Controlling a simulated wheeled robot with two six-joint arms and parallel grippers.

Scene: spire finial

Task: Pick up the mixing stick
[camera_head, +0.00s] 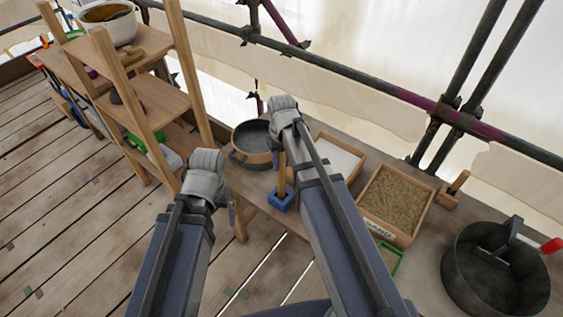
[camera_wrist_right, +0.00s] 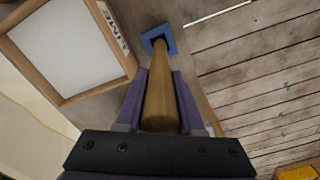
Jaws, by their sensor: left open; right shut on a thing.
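The mixing stick is a round wooden rod (camera_head: 281,175). In the right wrist view the stick (camera_wrist_right: 160,105) runs between the two purple fingers of my right gripper (camera_wrist_right: 161,88), which is shut on it. The stick's far end meets the dark opening of a small blue holder (camera_wrist_right: 158,39); I cannot tell how deep it sits. The blue holder (camera_head: 281,200) stands near the bench's front edge in the head view. My left gripper (camera_head: 231,213) is open and empty, to the left of the holder and partly hidden by its wrist.
A dark round pan (camera_head: 252,137) stands behind the holder. A white-filled tray (camera_head: 338,158), a sand tray (camera_head: 396,200) and a black bucket (camera_head: 492,275) stand on the bench to the right. A wooden shelf rack (camera_head: 150,98) is left. Scaffold poles (camera_head: 340,70) run behind.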

